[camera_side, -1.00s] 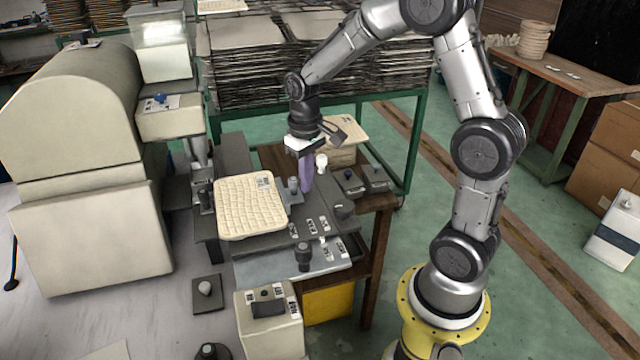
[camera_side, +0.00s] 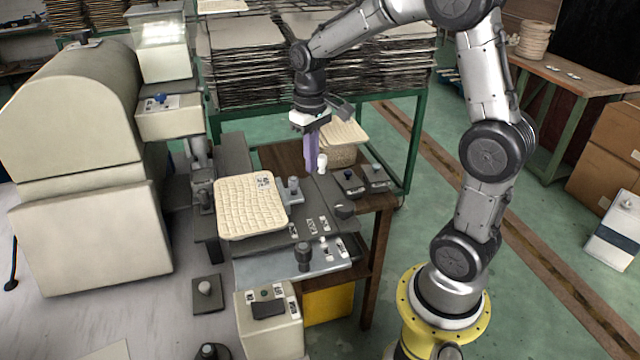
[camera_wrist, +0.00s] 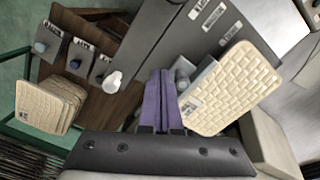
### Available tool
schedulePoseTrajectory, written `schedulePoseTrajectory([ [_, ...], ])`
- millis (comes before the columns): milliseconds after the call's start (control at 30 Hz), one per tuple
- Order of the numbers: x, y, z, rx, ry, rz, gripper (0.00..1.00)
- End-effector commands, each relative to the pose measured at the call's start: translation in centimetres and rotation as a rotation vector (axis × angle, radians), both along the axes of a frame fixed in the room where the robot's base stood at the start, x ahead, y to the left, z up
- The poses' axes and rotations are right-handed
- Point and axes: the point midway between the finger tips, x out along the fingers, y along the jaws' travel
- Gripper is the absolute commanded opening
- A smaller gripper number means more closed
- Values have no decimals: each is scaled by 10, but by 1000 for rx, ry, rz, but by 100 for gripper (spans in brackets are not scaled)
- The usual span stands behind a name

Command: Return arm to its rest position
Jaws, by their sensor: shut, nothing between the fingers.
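My gripper (camera_side: 311,152) has purple fingers that are shut with nothing between them. It hangs pointing down above the wooden table, near a small white knob (camera_side: 322,162). In the wrist view the closed fingers (camera_wrist: 162,92) show in the middle, over the grey fixture plate. A cream tray panel (camera_side: 250,207) with a grid of pockets lies on the fixture, to the left of and below my gripper in the side view. The same panel shows in the wrist view (camera_wrist: 230,88), to the right of the fingers and apart from them.
A stack of cream panels (camera_side: 343,150) stands on the table behind my gripper. Small dark blocks with knobs (camera_side: 349,182) sit at the table's right. A large cream machine (camera_side: 85,170) stands at the left, and piled sheets (camera_side: 260,65) fill a green rack behind.

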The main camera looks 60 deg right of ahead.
Motion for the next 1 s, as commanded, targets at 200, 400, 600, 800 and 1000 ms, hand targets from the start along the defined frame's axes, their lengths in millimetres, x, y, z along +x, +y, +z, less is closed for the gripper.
schedulePoseTrajectory([
  [200, 0, 0, 16, 0, -1, 0, 0],
  [400, 0, 0, 18, 0, 0, 0, 0],
  [600, 1, 4, 21, -2, -9, 11, 0],
  [800, -14, 33, 68, -35, -133, 82, 0],
  [1000, -72, 73, 105, -62, -299, 177, 0],
])
